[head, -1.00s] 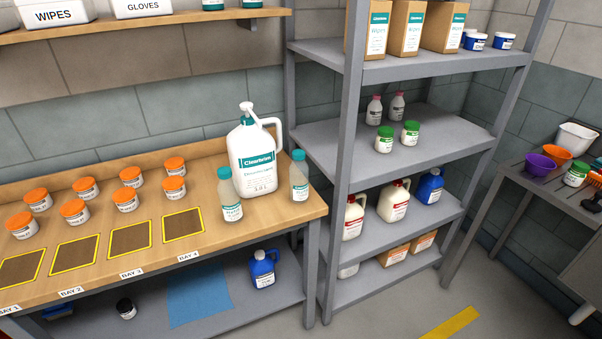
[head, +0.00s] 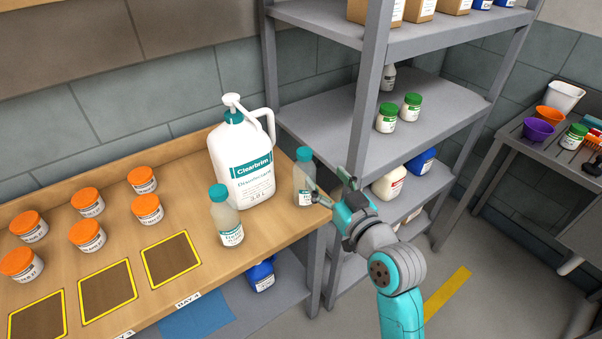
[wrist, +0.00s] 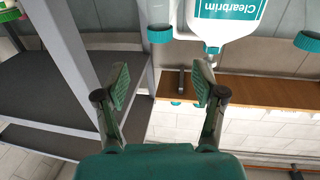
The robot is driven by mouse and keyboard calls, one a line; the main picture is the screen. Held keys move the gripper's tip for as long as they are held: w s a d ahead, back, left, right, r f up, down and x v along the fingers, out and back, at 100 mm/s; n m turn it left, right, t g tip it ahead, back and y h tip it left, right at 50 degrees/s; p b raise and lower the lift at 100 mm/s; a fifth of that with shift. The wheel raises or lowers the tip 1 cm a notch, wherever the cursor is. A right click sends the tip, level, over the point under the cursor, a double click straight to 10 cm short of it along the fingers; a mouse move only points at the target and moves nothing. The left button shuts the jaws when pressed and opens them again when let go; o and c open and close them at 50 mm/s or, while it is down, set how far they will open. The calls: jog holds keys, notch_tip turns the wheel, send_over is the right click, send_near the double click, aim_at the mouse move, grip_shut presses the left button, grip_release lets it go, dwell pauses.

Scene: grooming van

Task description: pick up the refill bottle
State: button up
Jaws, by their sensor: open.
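Two small clear bottles with teal caps stand upright on the wooden bench; their small labels are hard to read, so I cannot tell for certain which is the refill bottle. The right one (head: 303,183) is at the bench's right end, and the left one (head: 229,222) is nearer the front. A large white Clearbrim jug (head: 243,170) with a pump stands between and behind them. My gripper (head: 328,186) is open and empty, just right of the right bottle; contact cannot be told. The wrist view shows that bottle's teal cap (wrist: 160,34) beyond the spread fingers (wrist: 160,80).
Several orange-lidded jars (head: 147,209) and yellow-edged bay patches (head: 171,259) lie left on the bench. A grey shelf rack (head: 330,125) with an upright post stands close behind and right of my gripper. A blue jug (head: 261,275) is on the shelf below the bench.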

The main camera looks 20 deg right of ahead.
aim_at(308, 156)
jog(key=w, duration=0.3)
jog(key=w+a, duration=0.1)
jog(key=w, duration=0.7)
jog(key=shift+a, duration=0.35)
grip_shut()
